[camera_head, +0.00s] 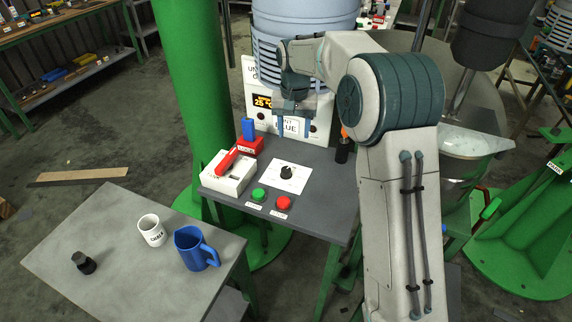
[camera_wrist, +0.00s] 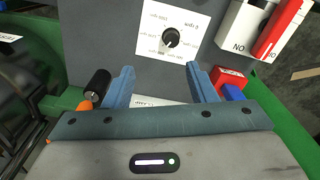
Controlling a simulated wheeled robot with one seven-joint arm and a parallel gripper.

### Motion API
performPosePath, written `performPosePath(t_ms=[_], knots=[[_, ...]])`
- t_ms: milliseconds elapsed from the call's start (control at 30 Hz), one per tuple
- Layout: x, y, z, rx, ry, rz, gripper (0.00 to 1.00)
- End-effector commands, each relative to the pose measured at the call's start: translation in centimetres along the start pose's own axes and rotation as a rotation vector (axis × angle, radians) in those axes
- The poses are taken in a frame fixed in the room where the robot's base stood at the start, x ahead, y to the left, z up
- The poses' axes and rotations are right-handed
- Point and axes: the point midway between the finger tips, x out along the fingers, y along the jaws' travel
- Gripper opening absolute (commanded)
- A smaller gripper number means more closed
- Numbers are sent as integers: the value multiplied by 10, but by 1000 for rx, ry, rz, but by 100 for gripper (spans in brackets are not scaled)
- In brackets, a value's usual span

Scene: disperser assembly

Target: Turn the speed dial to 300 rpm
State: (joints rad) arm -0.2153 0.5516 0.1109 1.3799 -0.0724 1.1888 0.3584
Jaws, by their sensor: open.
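The speed dial is a black round knob (camera_head: 286,172) on a white label sheet (camera_head: 298,184) on the grey control table. In the wrist view the dial (camera_wrist: 170,37) sits beyond my fingertips, with rpm marks around it that appear upside down. A small light mark shows on the knob, but I cannot read which speed it points to. My gripper (camera_head: 293,132) points down above the back of the table. In the wrist view my gripper (camera_wrist: 160,69) has its two blue fingers wide apart with nothing between them. It is apart from the dial.
A white switch box with a red lever (camera_head: 228,172), a green button (camera_head: 258,195) and a red button (camera_head: 283,203) surround the dial. A red block with a blue top (camera_head: 249,138) and a black bottle (camera_head: 343,150) stand behind. A side table holds mugs (camera_head: 152,230).

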Motion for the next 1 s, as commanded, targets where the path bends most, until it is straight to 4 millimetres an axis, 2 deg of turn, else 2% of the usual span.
performPosePath(t_ms=[33, 200, 433, 800, 1000], knots=[[9, -8, -7, 0, -10, 0, 51], [24, -22, -19, 9, -25, -1, 51], [46, -23, -21, 11, -30, 1, 51], [122, -23, -18, 12, -31, 1, 51], [152, -23, -18, 11, -29, 1, 51]])
